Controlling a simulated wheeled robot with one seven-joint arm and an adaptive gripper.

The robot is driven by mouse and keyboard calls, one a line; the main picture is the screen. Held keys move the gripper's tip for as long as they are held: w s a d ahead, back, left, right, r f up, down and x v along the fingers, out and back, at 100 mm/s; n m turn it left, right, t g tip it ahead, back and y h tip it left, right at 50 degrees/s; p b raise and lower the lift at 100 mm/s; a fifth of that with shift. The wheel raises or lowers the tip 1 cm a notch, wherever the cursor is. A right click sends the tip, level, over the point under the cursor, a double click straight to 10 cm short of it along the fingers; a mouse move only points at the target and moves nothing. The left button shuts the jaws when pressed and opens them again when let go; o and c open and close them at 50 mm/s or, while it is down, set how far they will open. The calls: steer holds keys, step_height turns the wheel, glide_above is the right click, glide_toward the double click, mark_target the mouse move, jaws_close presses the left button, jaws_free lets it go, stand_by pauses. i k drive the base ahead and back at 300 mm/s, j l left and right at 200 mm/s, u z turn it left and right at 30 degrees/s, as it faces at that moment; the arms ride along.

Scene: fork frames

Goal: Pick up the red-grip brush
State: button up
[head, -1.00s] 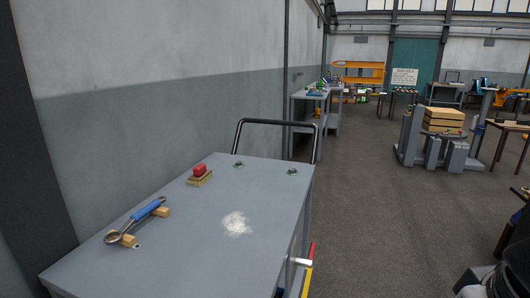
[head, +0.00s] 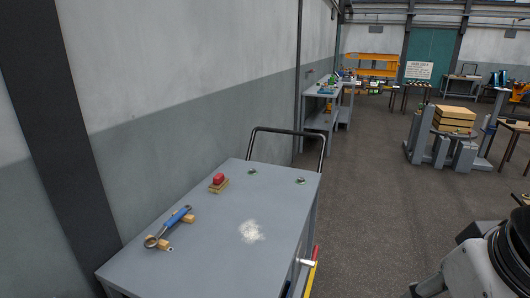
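The red-grip brush (head: 218,181) sits upright on the grey cart top, towards its far left side. Its red grip is on top and a tan bristle block is below, touching the cart top. The grey cart (head: 205,259) stands against the wall on the left. My gripper is not in view. Part of my own arm shows at the lower right, well apart from the brush.
A blue-handled wrench (head: 170,227) rests on wooden blocks in front of the brush. A pale powder patch (head: 250,231) and two small green-and-metal items (head: 300,181) are on the cart. A black handle rail (head: 288,131) rises at the far end. Open floor (head: 375,190) lies right.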

mark_target(220, 183)
steer(key=k, duration=0.55)
steer(key=k+u, duration=0.35)
steer(key=u, duration=0.15)
steer(key=k+j+u, duration=0.25)
steer(key=u, duration=0.25)
steer(key=i+l+u, duration=0.1)
steer(key=l+u, duration=0.15)
steer(key=u, duration=0.2)
steer(key=l+u, duration=0.25)
steer(key=u, duration=0.25)
steer(key=i+l+u, duration=0.1)
steer(key=l+u, duration=0.2)
steer(key=u, duration=0.15)
steer(key=l, duration=2.1)
steer(key=i+l, duration=0.1)
steer(key=l, duration=1.95)
steer(key=i+l, duration=0.1)
steer(key=l, duration=2)
